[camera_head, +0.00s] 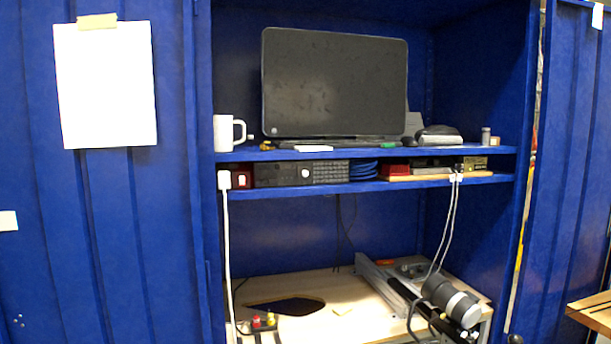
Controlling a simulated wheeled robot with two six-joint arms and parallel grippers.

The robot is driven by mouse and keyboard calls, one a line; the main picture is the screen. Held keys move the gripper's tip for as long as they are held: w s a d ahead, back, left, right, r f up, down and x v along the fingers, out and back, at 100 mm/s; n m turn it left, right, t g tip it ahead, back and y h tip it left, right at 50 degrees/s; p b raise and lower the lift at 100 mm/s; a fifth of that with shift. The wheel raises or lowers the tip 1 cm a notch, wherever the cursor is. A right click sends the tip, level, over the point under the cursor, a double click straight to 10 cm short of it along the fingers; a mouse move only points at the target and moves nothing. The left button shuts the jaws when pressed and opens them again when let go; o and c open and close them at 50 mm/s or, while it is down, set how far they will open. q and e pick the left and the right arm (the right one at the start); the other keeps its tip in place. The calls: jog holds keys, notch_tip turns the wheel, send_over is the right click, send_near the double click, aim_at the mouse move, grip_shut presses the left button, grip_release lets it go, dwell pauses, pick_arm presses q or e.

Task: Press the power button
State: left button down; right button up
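No power button can be made out for certain. A dark monitor (335,85) stands on the upper shelf of a blue cabinet, with a small pale mark at its lower left corner. Below it, a flat black computer case (285,174) lies in the narrow shelf gap, with a small white round spot (305,172) on its front. A small white switch or plug (241,180) sits to its left, next to a white plug with a cable (225,181). Neither of my grippers can be made out in this view.
A white mug (227,133) stands left of the monitor. Blue cable (363,170) and small boxes fill the gap's right side. White cables hang on both sides. Below, a wooden worktop (345,318) holds a metal rail and a dark cylinder with a silver band (450,300).

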pick_arm(q)
jog(key=shift+s, duration=0.1)
dwell(0.8)
dwell(0.3)
